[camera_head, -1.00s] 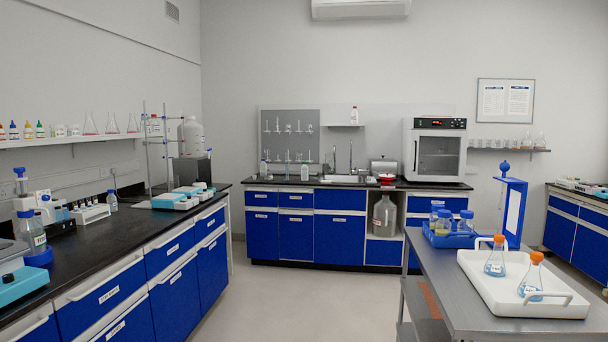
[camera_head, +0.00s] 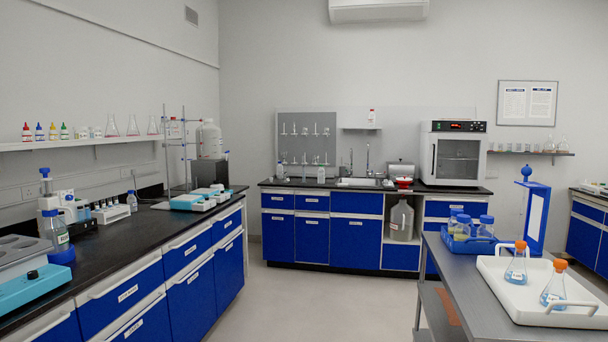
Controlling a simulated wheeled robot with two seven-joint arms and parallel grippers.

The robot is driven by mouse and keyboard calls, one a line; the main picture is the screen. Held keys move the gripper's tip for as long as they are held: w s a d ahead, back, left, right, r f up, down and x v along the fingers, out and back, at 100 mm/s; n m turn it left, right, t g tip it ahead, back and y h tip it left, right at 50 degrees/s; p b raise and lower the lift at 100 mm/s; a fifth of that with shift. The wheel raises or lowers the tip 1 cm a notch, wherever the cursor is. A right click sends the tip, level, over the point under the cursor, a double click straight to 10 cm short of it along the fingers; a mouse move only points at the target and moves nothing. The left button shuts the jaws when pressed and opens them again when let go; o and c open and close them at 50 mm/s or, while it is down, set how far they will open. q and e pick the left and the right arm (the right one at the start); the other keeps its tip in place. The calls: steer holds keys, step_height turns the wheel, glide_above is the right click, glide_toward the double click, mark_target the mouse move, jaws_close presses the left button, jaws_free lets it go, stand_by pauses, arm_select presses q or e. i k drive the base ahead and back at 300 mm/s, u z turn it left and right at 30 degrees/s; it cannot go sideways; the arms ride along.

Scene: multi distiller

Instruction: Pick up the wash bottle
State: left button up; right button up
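A small white bottle with a red top (camera_head: 371,115) stands on the shelf above the sink. A small bottle (camera_head: 321,174) stands on the far counter. I cannot tell which of these is the task's wash bottle. Neither of my grippers is in view.
A long black-topped bench (camera_head: 120,250) runs along the left. The far counter (camera_head: 270,183) holds an oven (camera_head: 456,155). A grey table (camera_head: 455,285) at right carries a white tray (camera_head: 497,272) with two orange-stoppered flasks. The floor (camera_head: 330,295) between is clear.

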mark_target(321, 171)
steer(key=u, duration=0.05)
steer(key=i, duration=5.5)
steer(key=u, duration=0.1)
